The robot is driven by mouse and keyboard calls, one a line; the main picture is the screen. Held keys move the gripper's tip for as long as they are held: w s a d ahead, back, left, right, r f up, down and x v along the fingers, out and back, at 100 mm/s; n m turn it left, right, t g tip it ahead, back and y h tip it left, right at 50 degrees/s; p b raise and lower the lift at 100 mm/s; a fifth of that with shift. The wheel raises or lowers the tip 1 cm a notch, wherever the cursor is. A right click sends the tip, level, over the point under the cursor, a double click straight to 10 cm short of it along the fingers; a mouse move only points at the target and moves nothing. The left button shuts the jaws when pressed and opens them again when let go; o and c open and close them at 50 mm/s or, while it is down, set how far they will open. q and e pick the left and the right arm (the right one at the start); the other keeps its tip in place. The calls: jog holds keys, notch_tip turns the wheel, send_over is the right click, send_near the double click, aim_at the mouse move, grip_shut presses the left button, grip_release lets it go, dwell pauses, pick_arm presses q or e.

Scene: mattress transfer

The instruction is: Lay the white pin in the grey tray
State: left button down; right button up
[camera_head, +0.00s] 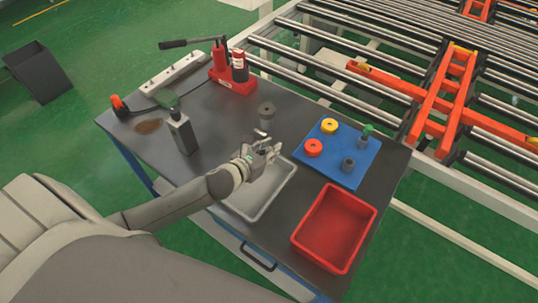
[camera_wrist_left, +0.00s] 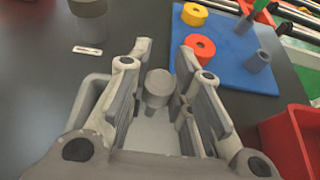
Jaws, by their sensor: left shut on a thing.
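My left gripper (camera_head: 266,152) is above the far part of the grey tray (camera_head: 246,208), which stands near the table's front edge. In the left wrist view, my left gripper (camera_wrist_left: 158,95) is shut on a pale, round-headed pin (camera_wrist_left: 158,82), which I take to be the white pin. The grey tray's rim (camera_wrist_left: 85,95) and floor show below and beside the fingers. Whether the pin touches the tray floor I cannot tell. My right gripper is not in view.
A red tray (camera_head: 368,212) stands right of the grey one. A blue mat (camera_head: 345,143) behind it holds a yellow ring (camera_head: 329,126), a red ring (camera_head: 313,148) and grey cylinders. A grey cylinder (camera_head: 266,112) stands behind my gripper.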

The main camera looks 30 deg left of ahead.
pick_arm(q)
notch_tip(320, 180, down, 3)
jog(key=shift+w+r, duration=0.1)
jog(key=shift+f, duration=0.25)
jog(key=shift+f, duration=0.1)
jog(key=c, duration=1.3)
grip_release()
